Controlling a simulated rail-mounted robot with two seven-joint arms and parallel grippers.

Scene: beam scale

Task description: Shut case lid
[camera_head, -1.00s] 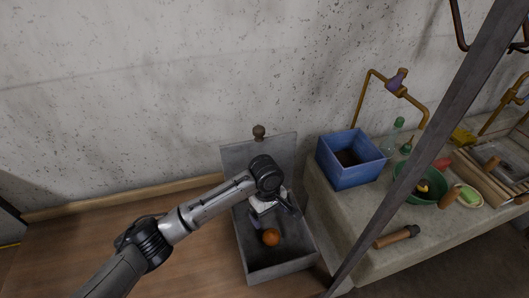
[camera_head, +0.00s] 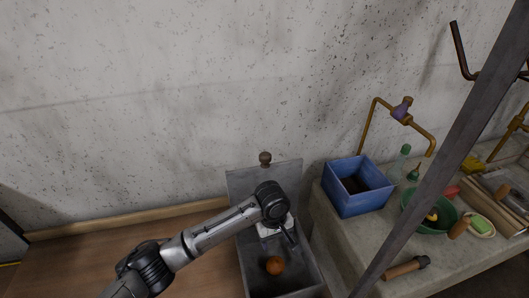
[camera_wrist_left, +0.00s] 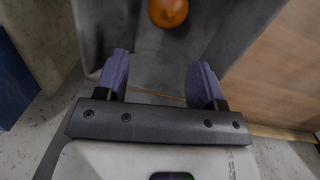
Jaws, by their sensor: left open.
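A round brown knob (camera_head: 265,158) is at the lid's top edge. An orange ball (camera_head: 274,265) lies inside the case. My left gripper (camera_head: 284,237) is over the case, between the lid and the ball, and partly hidden by its own wrist. The left wrist view shows its two purple fingers (camera_wrist_left: 161,70) apart with nothing between them, and the orange ball (camera_wrist_left: 168,12) beyond them. My right gripper is not seen.
A stone counter (camera_head: 345,238) stands right of the case, with a blue box (camera_head: 352,201), a green bowl (camera_head: 408,215), bottles and other small things. A dark slanted post (camera_head: 440,165) crosses the view at right.

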